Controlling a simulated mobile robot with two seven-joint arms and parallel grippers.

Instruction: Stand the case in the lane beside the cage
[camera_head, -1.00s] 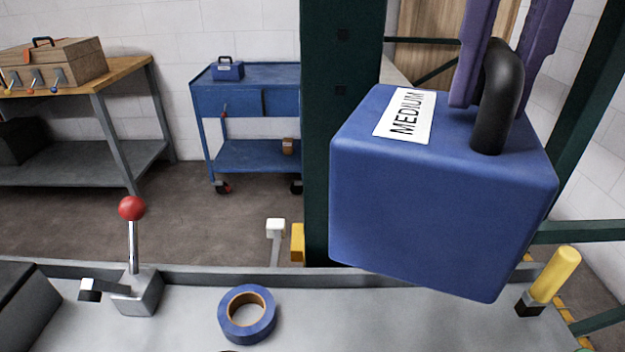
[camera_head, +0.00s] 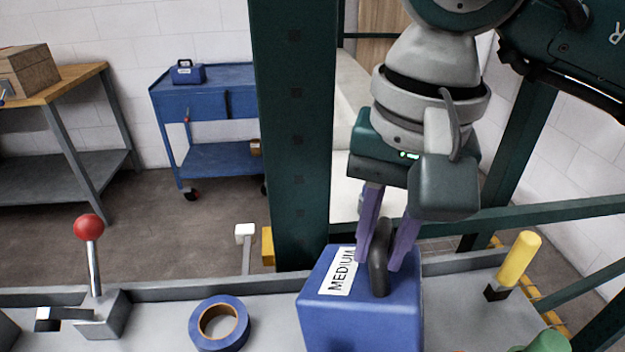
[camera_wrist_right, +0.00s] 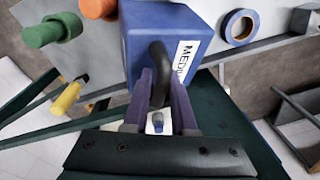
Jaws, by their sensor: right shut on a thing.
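The case is a blue block (camera_head: 365,312) with a white "MEDIUM" label and a black handle. It shows at the lower middle of the head view, its bottom cut off by the picture edge. My right gripper (camera_head: 387,255) has its purple fingers shut on the handle from above. The right wrist view also shows the case (camera_wrist_right: 150,32) at the fingers (camera_wrist_right: 160,105). I cannot tell whether the case touches the grey bench. No cage or marked lane can be made out. My left gripper is not in view.
On the grey bench (camera_head: 270,312) are a roll of blue tape (camera_head: 219,325) and a red-knobbed lever (camera_head: 90,230). A yellow-handled post (camera_head: 519,258) and a green knob (camera_head: 548,341) stand right. A dark green column (camera_head: 292,140) rises behind. A blue cart (camera_head: 205,105) stands beyond.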

